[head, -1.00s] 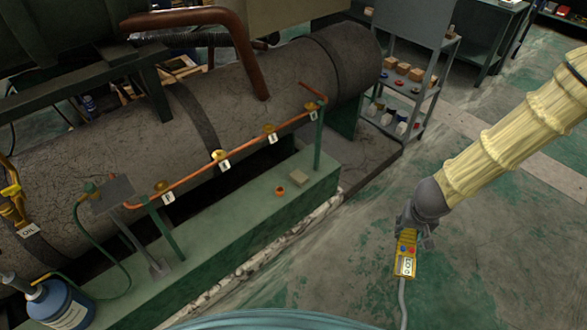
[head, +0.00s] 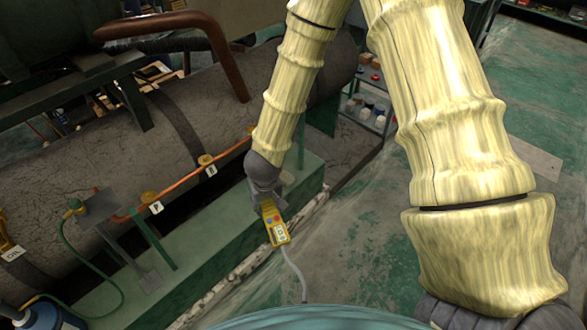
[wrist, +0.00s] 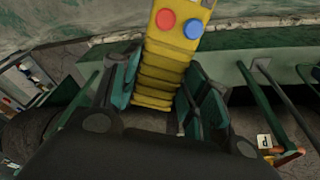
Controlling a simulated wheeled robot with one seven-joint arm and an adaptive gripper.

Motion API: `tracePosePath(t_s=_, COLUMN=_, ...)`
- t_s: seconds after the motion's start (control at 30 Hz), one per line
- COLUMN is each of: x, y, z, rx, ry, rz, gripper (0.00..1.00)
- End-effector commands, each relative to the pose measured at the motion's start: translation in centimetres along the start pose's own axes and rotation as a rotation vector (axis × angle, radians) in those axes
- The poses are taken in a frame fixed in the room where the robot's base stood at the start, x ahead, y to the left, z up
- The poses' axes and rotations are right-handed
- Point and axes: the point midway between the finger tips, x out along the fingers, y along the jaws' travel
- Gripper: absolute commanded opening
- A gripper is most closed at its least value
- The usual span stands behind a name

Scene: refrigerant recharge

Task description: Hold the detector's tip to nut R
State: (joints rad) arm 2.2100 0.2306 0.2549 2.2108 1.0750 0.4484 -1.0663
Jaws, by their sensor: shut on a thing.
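My gripper (head: 266,200) is shut on the yellow detector (head: 277,230), above the front edge of the green ledge. Two brass nuts, one at the middle (head: 206,160) and one at the left (head: 150,197), sit on the copper pipe (head: 182,182) with small letter tags below. The left tag seems to read P; the other is unclear. My arm hides the pipe's right part, and I cannot tell which nut is R.
A blue bottle (head: 48,318) with a green hose stands at the lower left. A grey plate on a post (head: 97,208) and green pipe posts (head: 160,240) rise from the ledge (head: 205,245). A shelf (head: 378,118) stands behind my arm. Floor at right is clear.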

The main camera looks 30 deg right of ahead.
Motion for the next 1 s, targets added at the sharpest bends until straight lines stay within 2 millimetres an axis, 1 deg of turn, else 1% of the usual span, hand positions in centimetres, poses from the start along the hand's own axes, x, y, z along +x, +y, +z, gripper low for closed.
tracePosePath(t_s=0.03, x=-0.4, y=0.6, z=-0.4, rx=0.052, ry=-0.006, rz=0.012, gripper=0.23)
tracePosePath(t_s=0.37, x=-1.2, y=5.7, z=-1.7, rx=0.608, ry=-0.091, rz=0.107, gripper=0.23)
tracePosePath(t_s=0.6, x=-1.8, y=9.7, z=-2.4, rx=1.076, ry=-0.150, rz=0.160, gripper=0.23)
tracePosePath(t_s=0.77, x=-2.1, y=12.2, z=-2.7, rx=1.370, ry=-0.177, rz=0.185, gripper=0.23)
tracePosePath(t_s=0.9, x=-2.5, y=14.5, z=-3.0, rx=1.659, ry=-0.192, rz=0.202, gripper=0.23)
tracePosePath(t_s=1.0, x=-2.7, y=15.8, z=-3.2, rx=1.838, ry=-0.195, rz=0.207, gripper=0.23)
